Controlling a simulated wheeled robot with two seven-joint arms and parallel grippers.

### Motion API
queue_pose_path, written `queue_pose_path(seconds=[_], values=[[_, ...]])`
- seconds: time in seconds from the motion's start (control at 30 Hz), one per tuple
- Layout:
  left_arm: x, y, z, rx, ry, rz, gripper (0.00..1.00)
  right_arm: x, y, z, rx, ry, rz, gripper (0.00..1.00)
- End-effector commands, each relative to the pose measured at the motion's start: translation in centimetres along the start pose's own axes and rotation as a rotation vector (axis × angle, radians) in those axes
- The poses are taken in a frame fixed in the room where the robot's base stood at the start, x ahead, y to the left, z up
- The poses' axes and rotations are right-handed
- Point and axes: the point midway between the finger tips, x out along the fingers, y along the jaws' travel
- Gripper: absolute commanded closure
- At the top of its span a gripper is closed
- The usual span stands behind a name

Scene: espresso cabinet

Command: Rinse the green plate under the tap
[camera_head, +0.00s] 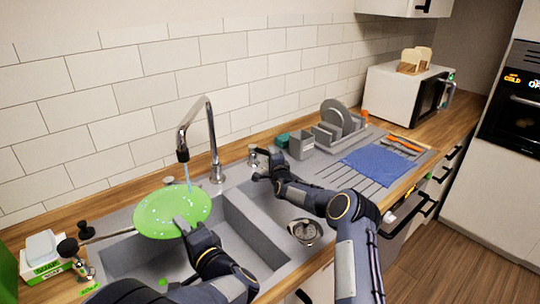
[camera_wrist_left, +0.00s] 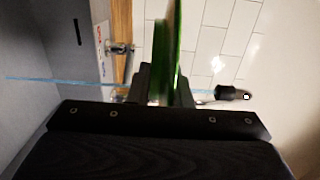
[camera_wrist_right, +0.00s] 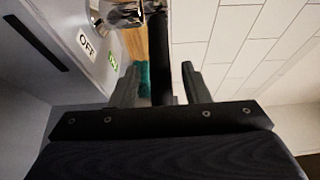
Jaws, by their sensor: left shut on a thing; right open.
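The green plate (camera_head: 172,208) is held over the sink (camera_head: 237,208), its broad face showing to the head camera with pale droplets on it. My left gripper (camera_head: 187,228) is shut on the plate's near rim. In the left wrist view the plate (camera_wrist_left: 174,45) is edge-on between the fingers. The tap (camera_head: 208,130) arches above, and a thin blue water stream (camera_head: 188,175) falls from its spout onto the plate. My right gripper (camera_head: 264,164) is open by the tap handle (camera_head: 253,153). In the right wrist view a dark lever (camera_wrist_right: 178,65) lies between the fingers; contact is unclear.
A grey dish rack (camera_head: 325,135) with plates, a grey holder (camera_head: 301,147) and a blue cloth (camera_head: 378,165) are to the right. A brush (camera_head: 85,238) and a soap box (camera_head: 45,255) are at the left. The tiled wall is close behind the tap.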

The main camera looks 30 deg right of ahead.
Motion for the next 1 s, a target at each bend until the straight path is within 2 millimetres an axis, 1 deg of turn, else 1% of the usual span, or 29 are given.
queue_pose_path(seconds=[0.1, 0.2, 0.57, 0.9, 1.0], values=[[0.0, -0.1, 0.0, -0.001, 0.000, -0.002, 1.00, 1.1, 0.0, 0.1, 0.000, 0.000, -0.001, 0.58], [0.0, -0.1, 0.0, -0.001, 0.000, -0.002, 1.00, 1.5, 0.0, 0.0, 0.001, 0.000, 0.000, 0.58], [0.0, -0.1, 0.0, -0.001, 0.000, -0.002, 1.00, 1.8, 0.0, 0.0, 0.001, 0.001, 0.001, 0.58], [0.0, -0.1, 0.0, -0.001, 0.000, -0.002, 1.00, 1.8, 0.0, 0.0, 0.001, 0.001, 0.001, 1.00], [0.0, -0.1, 0.0, -0.001, 0.000, -0.002, 1.00, 1.8, 0.0, 0.0, 0.001, 0.001, 0.001, 1.00]])
